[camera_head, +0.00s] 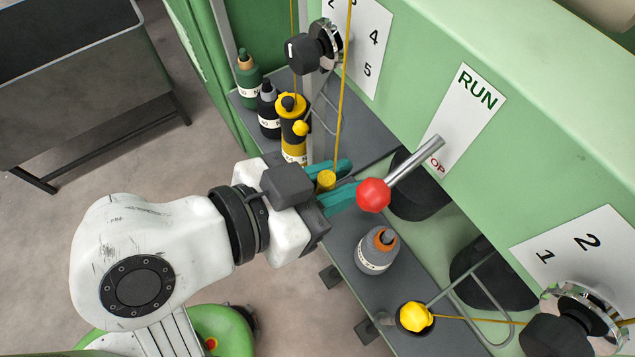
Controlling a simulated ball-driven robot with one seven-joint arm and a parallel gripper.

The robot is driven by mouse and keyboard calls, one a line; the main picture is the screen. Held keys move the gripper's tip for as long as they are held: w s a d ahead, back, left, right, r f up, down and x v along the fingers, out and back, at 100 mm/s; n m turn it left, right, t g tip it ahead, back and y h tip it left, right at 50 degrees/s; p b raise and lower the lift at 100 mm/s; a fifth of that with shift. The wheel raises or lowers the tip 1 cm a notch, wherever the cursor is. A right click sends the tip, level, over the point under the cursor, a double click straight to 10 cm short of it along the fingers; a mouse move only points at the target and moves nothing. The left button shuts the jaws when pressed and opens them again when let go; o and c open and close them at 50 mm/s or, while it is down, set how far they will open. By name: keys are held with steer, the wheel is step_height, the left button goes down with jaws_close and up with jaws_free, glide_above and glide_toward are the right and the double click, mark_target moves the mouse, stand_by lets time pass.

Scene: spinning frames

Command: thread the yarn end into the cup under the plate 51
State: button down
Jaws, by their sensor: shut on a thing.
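My gripper (338,186) has teal fingers and is shut on a small yellow yarn end (326,180). From it a taut yellow yarn (343,95) rises to the top of the picture. The gripper is above the grey shelf, left of a red-knobbed lever. I cannot make out a plate marked 51. A dark round cup (402,325) at the lower right holds a yellow piece (415,316), from which a yarn runs right. Whether another cup lies under or behind the gripper is hidden.
The red lever knob (373,195) is close to my fingertips. An orange-necked grey bottle (376,252) stands on the shelf (345,238). A yellow-topped bottle (293,125), a black bottle (268,110) and a green bottle (247,77) stand behind. Bent wire guides protrude nearby.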

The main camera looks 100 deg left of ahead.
steer(key=s+a+f+b, duration=0.1)
steer(key=a, duration=0.5)
steer(key=shift+s, duration=0.25)
steer(key=shift+a, duration=0.1)
stand_by(0.3)
steer(key=shift+a+p, duration=0.1)
steer(key=shift+p, duration=0.25)
